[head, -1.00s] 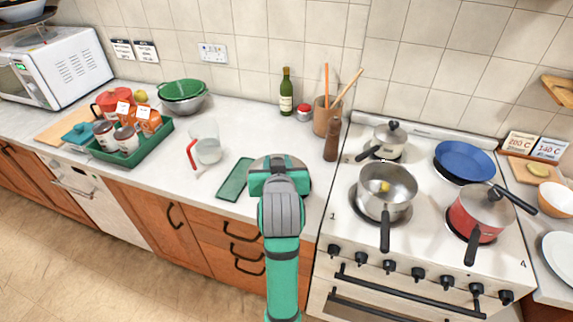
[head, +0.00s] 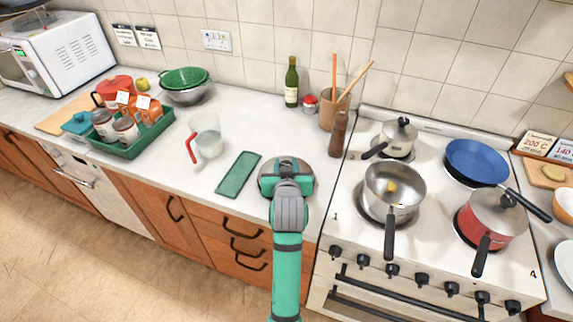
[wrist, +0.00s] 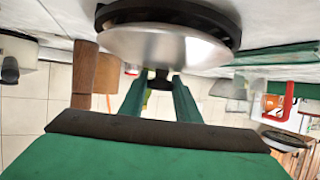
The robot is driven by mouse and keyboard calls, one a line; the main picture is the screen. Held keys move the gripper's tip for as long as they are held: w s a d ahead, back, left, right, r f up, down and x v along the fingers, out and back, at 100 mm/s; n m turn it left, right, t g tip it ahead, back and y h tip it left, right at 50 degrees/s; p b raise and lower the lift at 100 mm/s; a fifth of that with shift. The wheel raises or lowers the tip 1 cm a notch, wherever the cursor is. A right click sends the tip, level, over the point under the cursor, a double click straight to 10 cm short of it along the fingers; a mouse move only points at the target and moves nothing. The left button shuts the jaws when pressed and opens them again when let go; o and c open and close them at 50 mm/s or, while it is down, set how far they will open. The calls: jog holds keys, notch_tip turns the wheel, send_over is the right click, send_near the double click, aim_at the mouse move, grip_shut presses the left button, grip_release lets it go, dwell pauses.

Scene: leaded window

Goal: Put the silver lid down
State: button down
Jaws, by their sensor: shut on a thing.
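The silver lid (head: 305,167) shows around the head of my gripper (head: 286,182) over the worktop, left of the stove. In the wrist view, the domed silver lid (wrist: 165,45) has a dark ring along its edge. My gripper (wrist: 160,80) is shut on its black knob, held between two green fingers. The lid is close to the worktop; I cannot tell whether it touches. Most of it is hidden by my gripper in the head view. A green mat (head: 239,175) lies just left of the lid.
A clear jug with a red handle (head: 207,138) stands farther left. A pepper mill (head: 338,134) and utensil pot (head: 327,112) stand behind. An open silver saucepan (head: 394,187) and a red saucepan (head: 491,220) sit on the stove. Bare worktop (head: 265,130) lies behind the lid.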

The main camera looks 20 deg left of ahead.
jog(key=c, duration=1.3)
grip_release()
jog(key=shift+f, duration=0.1)
jog(key=shift+c, duration=0.2)
jog(key=v, duration=1.2)
